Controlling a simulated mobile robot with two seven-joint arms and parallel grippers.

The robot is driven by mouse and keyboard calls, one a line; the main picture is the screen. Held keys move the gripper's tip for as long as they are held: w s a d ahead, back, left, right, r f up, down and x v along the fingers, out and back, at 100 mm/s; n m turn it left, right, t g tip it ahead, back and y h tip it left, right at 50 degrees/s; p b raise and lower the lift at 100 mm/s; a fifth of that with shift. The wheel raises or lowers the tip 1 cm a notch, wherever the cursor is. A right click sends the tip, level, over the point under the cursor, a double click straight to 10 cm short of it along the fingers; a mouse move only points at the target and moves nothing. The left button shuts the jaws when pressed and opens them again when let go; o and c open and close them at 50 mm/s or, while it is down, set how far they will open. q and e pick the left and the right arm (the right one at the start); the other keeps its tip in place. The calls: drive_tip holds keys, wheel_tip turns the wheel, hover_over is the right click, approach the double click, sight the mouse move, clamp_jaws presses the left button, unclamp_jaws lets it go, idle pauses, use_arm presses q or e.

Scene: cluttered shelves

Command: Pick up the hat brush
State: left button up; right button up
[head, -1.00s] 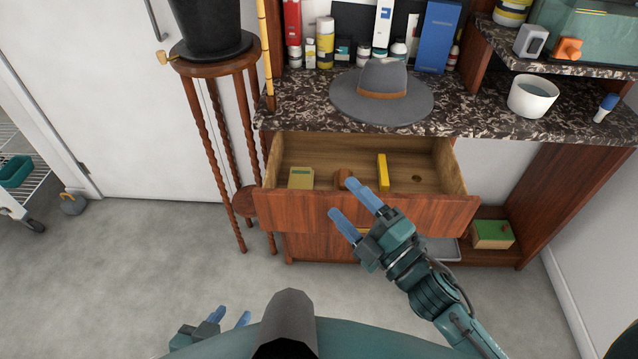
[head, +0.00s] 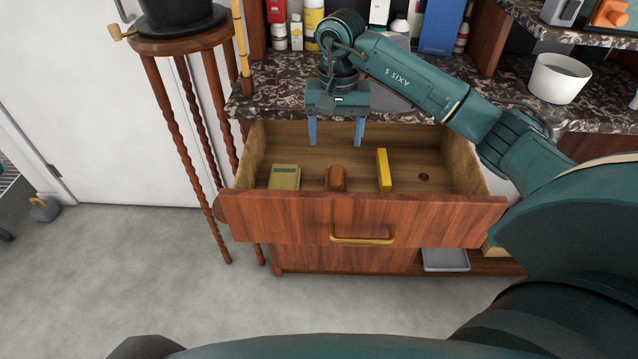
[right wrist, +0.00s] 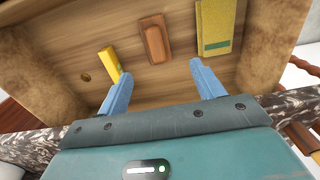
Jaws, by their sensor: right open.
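The hat brush, which I take to be the brown wooden block with a rounded top (head: 337,178), lies in the open drawer (head: 290,218), near the middle. It also shows in the right wrist view (right wrist: 155,42), beyond the fingertips. My right gripper (head: 335,141) points down over the back of the drawer, behind the brush. Its two blue fingers are apart with nothing between them, and in the right wrist view the gripper (right wrist: 160,69) is roughly lined up with the brush but not touching it. My left gripper is out of view.
A yellow-green box (head: 284,177) lies left of the brush and a narrow yellow block (head: 384,170) right of it. The drawer's wooden walls surround them. The stone counter (head: 275,85) is above; my right arm covers most of the grey hat (head: 385,98).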

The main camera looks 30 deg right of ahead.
sight(337, 174)
drive_tip(key=f, duration=0.7)
drive_tip(key=shift+s+f, duration=0.2)
drive_tip(key=shift+s+d+f, duration=0.1)
drive_tip(key=shift+s+f, duration=0.05)
drive_tip(key=shift+f, duration=1.2)
drive_tip(key=shift+s+d+f, duration=0.1)
drive_tip(key=shift+f, duration=1.25)
drive_tip(key=c, duration=1.1)
